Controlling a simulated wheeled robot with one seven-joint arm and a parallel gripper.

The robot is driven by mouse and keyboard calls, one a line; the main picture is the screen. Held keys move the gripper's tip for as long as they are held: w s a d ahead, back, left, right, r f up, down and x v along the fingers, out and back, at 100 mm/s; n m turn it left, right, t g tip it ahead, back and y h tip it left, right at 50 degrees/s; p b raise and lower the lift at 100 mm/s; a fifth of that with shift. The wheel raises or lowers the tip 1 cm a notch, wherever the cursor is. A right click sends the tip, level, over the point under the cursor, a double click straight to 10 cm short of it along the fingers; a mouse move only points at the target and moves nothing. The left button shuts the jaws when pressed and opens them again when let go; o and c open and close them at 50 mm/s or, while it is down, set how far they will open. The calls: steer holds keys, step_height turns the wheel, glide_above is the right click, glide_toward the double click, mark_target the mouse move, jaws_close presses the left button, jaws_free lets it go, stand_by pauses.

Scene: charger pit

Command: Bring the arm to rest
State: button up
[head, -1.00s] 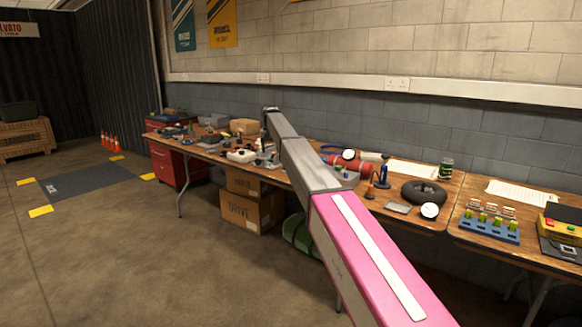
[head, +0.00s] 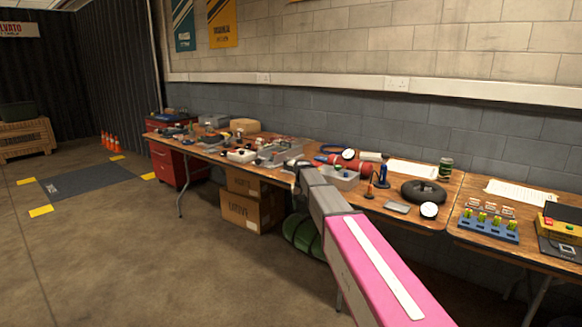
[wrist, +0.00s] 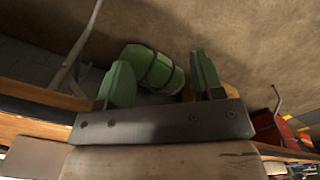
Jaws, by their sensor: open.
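My arm (head: 375,262), pink with a white strip and a grey forearm, reaches from the lower right toward the front edge of the long wooden table (head: 420,218). Its far end is by the table edge, near a grey bin. My gripper shows in the wrist view (wrist: 160,85) with two green fingers spread wide apart and nothing between them. Beyond the fingers, a green rolled bundle with dark straps (wrist: 150,68) lies on the floor. In the head view the fingers are too small to make out.
Tools and parts crowd the table, including a grey bin (head: 340,178), a black tyre (head: 424,192) and a red cylinder (head: 352,166). Cardboard boxes (head: 250,208) stand under it. A red cabinet (head: 170,165) is at the far end.

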steer(key=s+d+f, duration=0.4)
steer(key=s, duration=0.7)
steer(key=s+d+f, duration=0.5)
steer(key=s, duration=0.7)
steer(key=s+d+f, duration=0.5)
steer(key=s, duration=0.6)
steer(key=shift+s+m, duration=0.3)
steer(key=shift+m, duration=0.1)
